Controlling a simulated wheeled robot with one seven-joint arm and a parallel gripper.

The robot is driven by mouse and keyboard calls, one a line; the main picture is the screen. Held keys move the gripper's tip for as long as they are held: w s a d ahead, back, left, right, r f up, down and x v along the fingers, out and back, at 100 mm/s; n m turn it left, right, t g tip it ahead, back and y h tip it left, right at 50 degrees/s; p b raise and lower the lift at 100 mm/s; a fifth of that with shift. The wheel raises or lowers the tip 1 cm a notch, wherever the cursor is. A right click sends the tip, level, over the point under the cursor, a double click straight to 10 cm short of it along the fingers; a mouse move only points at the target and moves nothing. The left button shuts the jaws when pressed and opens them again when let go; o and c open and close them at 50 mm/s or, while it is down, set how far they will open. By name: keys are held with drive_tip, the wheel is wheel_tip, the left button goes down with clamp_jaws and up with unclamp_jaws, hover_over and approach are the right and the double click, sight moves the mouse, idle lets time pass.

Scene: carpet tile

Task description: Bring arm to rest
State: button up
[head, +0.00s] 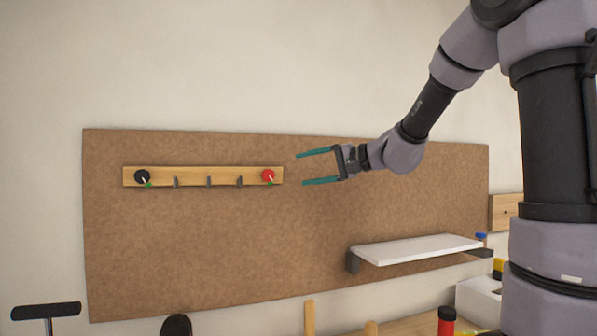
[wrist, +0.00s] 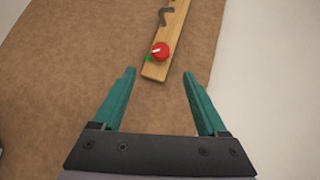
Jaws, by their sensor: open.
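My gripper (head: 303,169) is open and empty in the head view, with its two teal fingers apart and pointing left. It is in front of the brown board (head: 220,240), just right of the wooden hook rail (head: 225,178). In the wrist view my gripper (wrist: 158,75) also shows open, with nothing between the fingers. The end of the rail (wrist: 156,72) with a red round thing (wrist: 160,51) on it lies just beyond the fingertips. I cannot tell how far the fingers are from the board.
A black round thing (head: 142,177) is at the rail's left end, and a red one (head: 268,176) at its right end. A white shelf (head: 420,249) sticks out below my gripper at right. A red and black object (head: 446,321) stands at the bottom right. The wall above the board is bare.

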idle(0.4)
drive_tip(key=s+d+f+n+g+h, duration=0.1)
drive_tip(key=s+d+f+h, duration=0.15)
drive_tip(key=s, duration=0.45)
drive_tip(key=s+d+f+g+h, duration=0.1)
drive_tip(key=s+d+f+h, duration=0.15)
drive_tip(key=s, duration=0.45)
drive_tip(key=s+d+f+m+t+h, duration=0.1)
drive_tip(key=s+d+f+h, duration=0.3)
drive_tip(key=d, duration=0.7)
drive_tip(key=s+h, duration=0.2)
drive_tip(key=s, duration=0.2)
drive_tip(key=shift+s+d+f+h, duration=0.2)
drive_tip(key=shift+s+h, duration=0.05)
drive_tip(key=shift+h, duration=0.15)
idle(1.7)
